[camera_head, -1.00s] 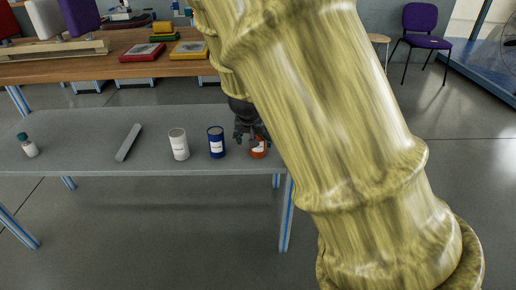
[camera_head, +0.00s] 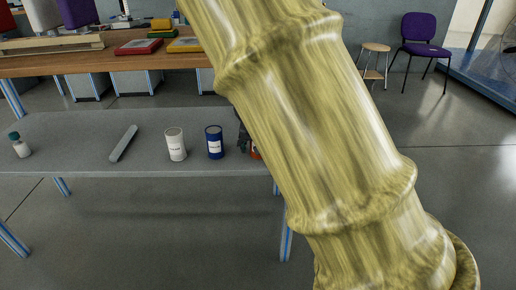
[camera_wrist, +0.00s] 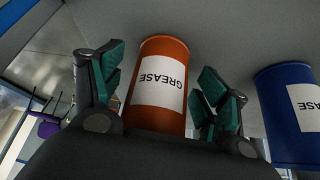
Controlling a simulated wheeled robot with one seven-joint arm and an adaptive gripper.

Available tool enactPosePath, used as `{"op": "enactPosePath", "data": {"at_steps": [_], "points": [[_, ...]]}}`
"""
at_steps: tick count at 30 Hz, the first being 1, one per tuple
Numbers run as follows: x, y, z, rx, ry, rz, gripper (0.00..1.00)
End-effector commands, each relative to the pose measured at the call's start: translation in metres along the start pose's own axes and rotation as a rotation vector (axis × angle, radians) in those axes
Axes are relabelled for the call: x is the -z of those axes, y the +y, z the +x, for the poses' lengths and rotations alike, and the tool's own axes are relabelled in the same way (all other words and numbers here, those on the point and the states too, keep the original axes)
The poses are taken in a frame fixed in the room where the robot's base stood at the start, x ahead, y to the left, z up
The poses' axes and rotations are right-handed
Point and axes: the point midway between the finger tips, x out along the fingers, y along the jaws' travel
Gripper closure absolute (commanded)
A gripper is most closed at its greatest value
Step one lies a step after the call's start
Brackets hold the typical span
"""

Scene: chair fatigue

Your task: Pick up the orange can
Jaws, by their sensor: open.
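The orange can (camera_wrist: 166,55), with a white label reading GREASE, stands between the two green-padded fingers of my open gripper (camera_wrist: 161,90) in the wrist view. A gap shows between the can and the right finger; the left finger is close to the can. In the head view only a sliver of the orange can (camera_head: 255,153) shows at the right end of the grey table. My arm hides the rest of it. Part of my gripper (camera_head: 243,140) shows there as a dark shape beside the can.
A blue can (camera_head: 214,143) stands just left of the orange can, and it also shows at the right in the wrist view (camera_wrist: 290,110). A white can (camera_head: 175,145), a grey bar (camera_head: 123,143) and a small bottle (camera_head: 19,146) stand or lie farther left on the grey table (camera_head: 75,155).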

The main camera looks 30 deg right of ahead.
Motion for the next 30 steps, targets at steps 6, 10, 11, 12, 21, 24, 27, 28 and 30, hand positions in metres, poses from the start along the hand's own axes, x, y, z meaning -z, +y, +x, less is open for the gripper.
{"op": "enactPosePath", "data": {"at_steps": [6, 10, 11, 12, 21, 24, 27, 28, 30], "points": [[0.0007, 0.0, 0.0004, 0.0, 0.0, 0.0, 0.25], [0.0006, 0.0, 0.0005, 0.0, 0.0, 0.001, 0.42], [0.0006, 0.0, 0.0004, 0.0, 0.0, 0.001, 0.47], [0.0005, 0.0, 0.0004, 0.0, 0.0, 0.0, 0.54], [0.0008, -0.0001, 0.0002, 0.0, 0.001, 0.001, 0.84], [0.001, -0.0002, -0.0001, 0.0, 0.001, 0.001, 0.84], [0.0025, -0.0002, -0.0027, 0.0, 0.001, 0.0, 0.84], [0.0034, -0.0002, -0.0041, 0.001, 0.001, 0.001, 0.84], [0.0061, -0.0002, -0.0086, 0.001, 0.001, 0.001, 0.84]]}}
